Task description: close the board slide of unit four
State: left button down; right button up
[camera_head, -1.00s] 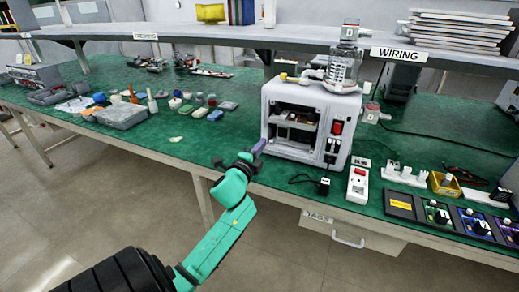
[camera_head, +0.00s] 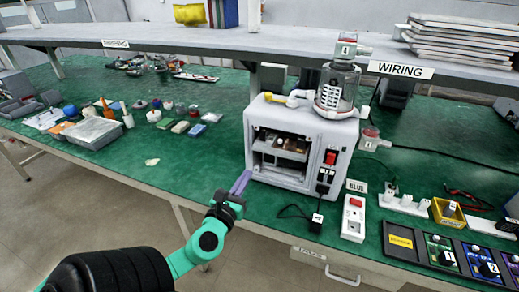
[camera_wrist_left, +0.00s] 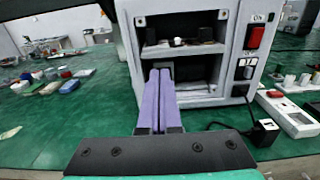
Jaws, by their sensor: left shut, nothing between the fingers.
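The white pump unit (camera_head: 318,128) stands on the green bench with its front open. A board slide (camera_head: 286,147) with small parts on it sits in the upper part of the opening; how far it sticks out is hard to tell. It also shows in the left wrist view (camera_wrist_left: 182,48). A canister with a 4 on its cap (camera_head: 338,88) stands on top of the unit. My left gripper (camera_head: 241,182), with purple fingers, is shut and empty. It is in front of the unit's lower left corner; in the wrist view its fingers (camera_wrist_left: 158,98) point at the lower opening.
Trays and small containers (camera_head: 95,132) are at left. A shelf (camera_head: 200,38) runs above the bench.

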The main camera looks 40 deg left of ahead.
pick_arm(q)
jog(key=p, duration=0.1)
send_near(263, 150)
jog(key=shift+p+x, duration=0.65)
jog(key=shift+x, duration=2.8)
pick_arm(e)
jog(key=shift+w+a+r, duration=0.2)
jog(key=shift+w+r, duration=0.05)
jog(key=shift+r, duration=0.3)
jog(key=shift+w+a+r, duration=0.15)
jog(key=shift+w+r, duration=0.05)
jog(key=shift+r, duration=0.3)
jog(key=shift+w+a+r, duration=0.2)
jog(key=shift+w+r, duration=0.05)
jog(key=shift+r, duration=0.3)
pick_arm(q)
jog(key=shift+r, duration=0.1)
jog(key=shift+w+a, duration=0.1)
jog(key=shift+w, duration=0.05)
jog(key=x, duration=0.3)
jog(key=shift+w+a, duration=0.1)
jog(key=shift+w, duration=0.1)
pick_arm(e)
jog(key=shift+w+f, duration=0.2)
jog(key=shift+w, duration=0.75)
pick_arm(q)
jog(key=shift+b, duration=0.3)
pick_arm(e)
jog(key=shift+s+f, duration=0.1)
